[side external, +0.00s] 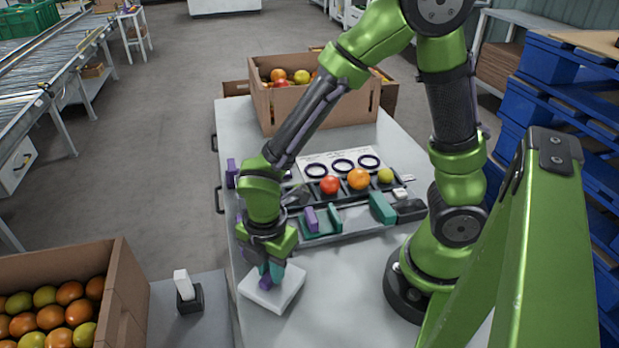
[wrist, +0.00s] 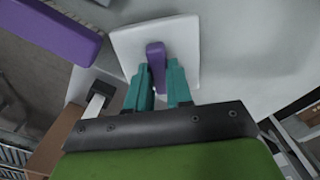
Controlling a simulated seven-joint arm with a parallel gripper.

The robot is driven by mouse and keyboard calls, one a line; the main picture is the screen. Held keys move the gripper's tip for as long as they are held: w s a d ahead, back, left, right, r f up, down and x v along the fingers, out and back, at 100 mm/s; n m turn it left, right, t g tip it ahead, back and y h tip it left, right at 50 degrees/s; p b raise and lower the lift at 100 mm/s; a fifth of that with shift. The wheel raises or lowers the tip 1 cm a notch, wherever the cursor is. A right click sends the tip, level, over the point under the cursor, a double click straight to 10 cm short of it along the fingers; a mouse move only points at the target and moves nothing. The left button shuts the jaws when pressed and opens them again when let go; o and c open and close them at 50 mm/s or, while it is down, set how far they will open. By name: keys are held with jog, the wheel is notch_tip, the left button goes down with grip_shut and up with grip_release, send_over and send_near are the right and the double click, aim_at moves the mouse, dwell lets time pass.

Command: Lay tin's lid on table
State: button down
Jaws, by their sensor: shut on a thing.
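The lid is a white square slab (side external: 272,291) with a purple grip on top, low over the near left part of the grey table (side external: 330,300). In the wrist view the lid (wrist: 184,55) shows from above, with its purple grip (wrist: 156,62) between my teal fingers. My gripper (side external: 268,273) points down and is shut on that grip; its fingers also show in the wrist view (wrist: 158,84). The slab looks about level. I cannot tell whether its underside touches the table. I cannot make out the tin for certain.
Behind the lid lie a tray (side external: 345,237) with purple and teal pieces and a dark rack (side external: 317,198) with several fruits. A cardboard box (side external: 322,106) stands at the far end. A fruit crate (side external: 126,300) is at lower left. Right of the lid the table is clear up to my base.

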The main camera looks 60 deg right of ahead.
jog(key=shift+f, duration=0.1)
jog(key=c, duration=1)
grip_release()
notch_tip(320, 180, up, 11)
jog(key=shift+s+d+r+m+t+y, duration=0.4)
jog(key=shift+d+r+m+t, duration=1.1)
jog(key=shift+m, duration=2.2)
jog(key=shift+s+d+r+m+t+y, duration=0.35)
jog(key=shift+d+r+m+t, duration=0.55)
jog(key=shift+d+r+m, duration=1.95)
jog(key=shift+s+d+r+m+t+y, duration=0.25)
jog(key=shift+s+d+r+m+t, duration=0.6)
jog(key=shift+m, duration=3.7)
jog(key=shift+w+d+f+t, duration=0.2)
jog(key=shift+w+f+t, duration=0.1)
jog(key=shift+t, duration=0.05)
